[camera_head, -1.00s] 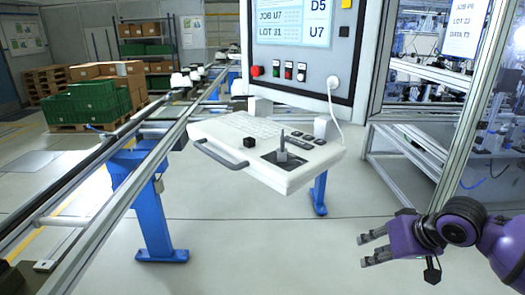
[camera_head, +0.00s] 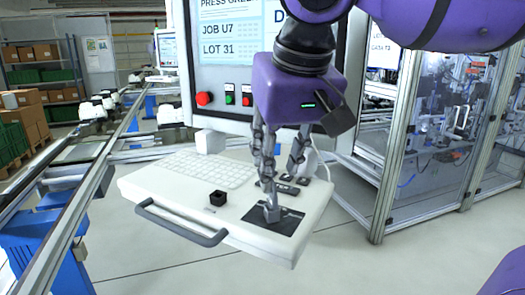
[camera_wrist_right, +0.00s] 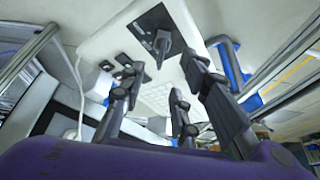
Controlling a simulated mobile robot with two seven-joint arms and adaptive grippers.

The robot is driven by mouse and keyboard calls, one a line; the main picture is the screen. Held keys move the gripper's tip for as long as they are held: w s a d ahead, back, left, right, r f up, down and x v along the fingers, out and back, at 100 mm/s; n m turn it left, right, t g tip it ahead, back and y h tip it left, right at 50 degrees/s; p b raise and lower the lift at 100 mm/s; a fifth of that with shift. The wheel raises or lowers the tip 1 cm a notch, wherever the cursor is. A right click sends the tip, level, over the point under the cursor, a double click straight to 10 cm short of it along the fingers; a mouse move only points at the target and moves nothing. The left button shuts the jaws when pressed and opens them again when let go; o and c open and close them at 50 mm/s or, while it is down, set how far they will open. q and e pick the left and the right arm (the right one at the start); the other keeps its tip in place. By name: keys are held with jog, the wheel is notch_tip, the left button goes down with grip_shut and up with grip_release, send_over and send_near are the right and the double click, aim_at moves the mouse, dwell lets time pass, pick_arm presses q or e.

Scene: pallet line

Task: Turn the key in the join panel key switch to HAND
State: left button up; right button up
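A sloping white desk (camera_head: 160,190) below the screen panel carries a dark plate (camera_head: 285,222) with a grey upright piece (camera_head: 271,208), which looks like the key switch with its key. In the right wrist view the grey piece (camera_wrist_right: 162,45) stands on the dark plate near the top. Its setting and labels are too small to read. My right gripper (camera_head: 280,178) hangs above the plate with its fingers pointing down. Its fingers are spread and nothing shows between them; in the head view they partly overlap the grey piece, and contact cannot be told. My left gripper is not in view.
The screen panel (camera_head: 215,75) with a red button (camera_head: 204,98) rises close behind my gripper. A framed enclosure (camera_head: 385,165) stands at the right.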

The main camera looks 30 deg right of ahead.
aim_at(274, 187)
notch_tip(274, 187, down, 4)
jog(key=shift+w+r, duration=0.1)
jog(key=shift+w, duration=0.05)
jog(key=x, duration=0.3)
jog(key=shift+w+d+b, duration=0.15)
jog(key=shift+w+b, duration=0.1)
jog(key=shift+b, duration=0.15)
jog(key=shift+c, duration=0.9)
jog(key=c, duration=0.6)
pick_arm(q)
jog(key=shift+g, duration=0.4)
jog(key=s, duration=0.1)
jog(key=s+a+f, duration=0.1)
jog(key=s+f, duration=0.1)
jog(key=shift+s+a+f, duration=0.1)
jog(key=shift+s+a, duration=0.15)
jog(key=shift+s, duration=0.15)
pick_arm(e)
grip_shut()
